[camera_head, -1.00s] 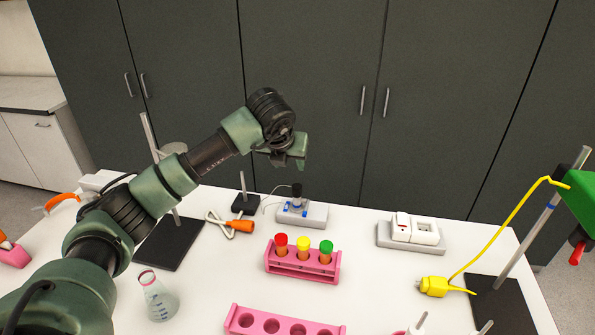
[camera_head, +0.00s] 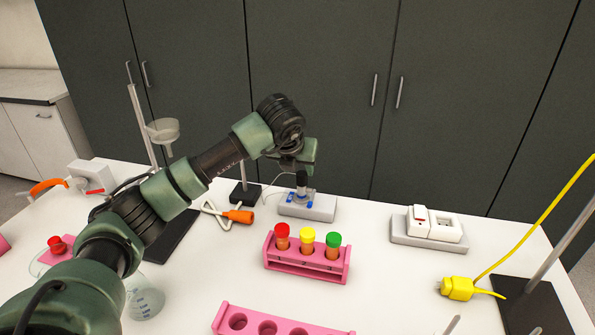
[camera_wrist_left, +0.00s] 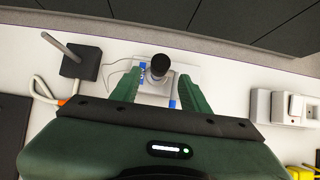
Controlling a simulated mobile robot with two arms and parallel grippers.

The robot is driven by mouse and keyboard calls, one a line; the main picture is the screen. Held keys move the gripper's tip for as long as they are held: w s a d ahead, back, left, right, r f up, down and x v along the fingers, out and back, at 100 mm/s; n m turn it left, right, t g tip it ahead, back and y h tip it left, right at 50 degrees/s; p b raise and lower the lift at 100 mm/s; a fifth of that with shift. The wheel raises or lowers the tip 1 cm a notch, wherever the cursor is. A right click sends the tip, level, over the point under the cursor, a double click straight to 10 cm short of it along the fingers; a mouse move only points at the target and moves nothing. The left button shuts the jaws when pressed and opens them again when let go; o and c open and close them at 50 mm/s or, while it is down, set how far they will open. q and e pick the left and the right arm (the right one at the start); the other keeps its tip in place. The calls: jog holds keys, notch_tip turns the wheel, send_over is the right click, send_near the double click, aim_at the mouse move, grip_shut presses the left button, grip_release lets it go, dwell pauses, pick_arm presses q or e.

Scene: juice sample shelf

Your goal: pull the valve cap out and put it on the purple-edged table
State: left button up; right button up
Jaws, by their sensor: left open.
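The valve cap (camera_wrist_left: 160,66) is a black round-topped piece standing upright on a small grey-white device with blue clips (camera_head: 307,206). In the head view the cap (camera_head: 302,181) shows just below my left gripper (camera_head: 302,165). My left gripper is open; in the left wrist view its green fingers (camera_wrist_left: 158,78) stand on either side of the cap. I cannot tell whether they touch it. My right gripper is not in view.
A pink rack with red-, yellow- and green-capped tubes (camera_head: 306,269) stands in front of the device. A ring stand (camera_head: 245,190) is at its left, with an orange-ended cable (camera_head: 238,216) nearby. A white switch block (camera_head: 430,228) is to the right. Dark cabinets stand behind.

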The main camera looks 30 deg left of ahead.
aim_at(301, 176)
pick_arm(q)
jog(key=b+x, duration=0.3)
jog(key=x, duration=0.4)
jog(key=shift+f, duration=0.1)
jog(key=shift+w+f+b, duration=0.4)
jog(key=shift+f+b, duration=0.05)
jog(key=shift+b, duration=0.2)
jog(key=shift+a, duration=0.1)
grip_shut()
